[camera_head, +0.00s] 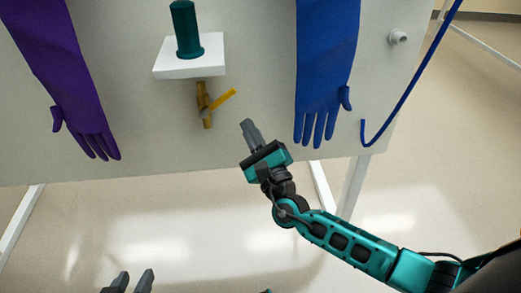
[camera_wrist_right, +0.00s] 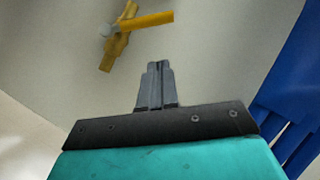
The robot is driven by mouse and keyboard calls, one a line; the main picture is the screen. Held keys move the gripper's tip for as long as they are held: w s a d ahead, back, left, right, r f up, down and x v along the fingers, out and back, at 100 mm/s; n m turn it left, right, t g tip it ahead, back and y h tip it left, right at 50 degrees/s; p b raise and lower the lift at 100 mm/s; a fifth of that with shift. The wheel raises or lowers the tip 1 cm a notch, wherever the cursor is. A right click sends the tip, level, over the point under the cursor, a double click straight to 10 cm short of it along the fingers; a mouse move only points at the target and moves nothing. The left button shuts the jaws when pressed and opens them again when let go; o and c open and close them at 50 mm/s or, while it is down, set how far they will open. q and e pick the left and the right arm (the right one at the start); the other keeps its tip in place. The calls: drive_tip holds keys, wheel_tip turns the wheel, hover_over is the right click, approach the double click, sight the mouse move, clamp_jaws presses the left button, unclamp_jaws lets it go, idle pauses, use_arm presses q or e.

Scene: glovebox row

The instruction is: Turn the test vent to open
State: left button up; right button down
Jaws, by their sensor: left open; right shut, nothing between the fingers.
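The test vent is a brass valve body (camera_head: 205,112) with a yellow lever handle (camera_head: 224,98), mounted on the pale panel below a white block. The lever slants up to the right from the body, neither in line with it nor square to it. In the right wrist view the valve body (camera_wrist_right: 116,47) and yellow lever (camera_wrist_right: 148,21) show beyond the fingertips. My right gripper (camera_head: 246,124) is shut and empty, below and right of the lever and apart from it. My left gripper (camera_head: 133,280) is open and empty at the bottom edge, far below the panel.
A white block (camera_head: 190,68) with a green cylinder (camera_head: 186,30) sits above the valve. A purple glove (camera_head: 62,75) hangs at left and a blue glove (camera_head: 325,65) at right. A blue hose (camera_head: 412,82) and a small white fitting (camera_head: 398,37) are further right.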

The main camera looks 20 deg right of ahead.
sight(218, 103)
drive_tip(key=w+r, duration=0.1)
drive_tip(key=w+a+r, duration=0.2)
drive_tip(key=shift+w+r+p, duration=0.1)
drive_tip(key=shift+r+p, duration=0.25)
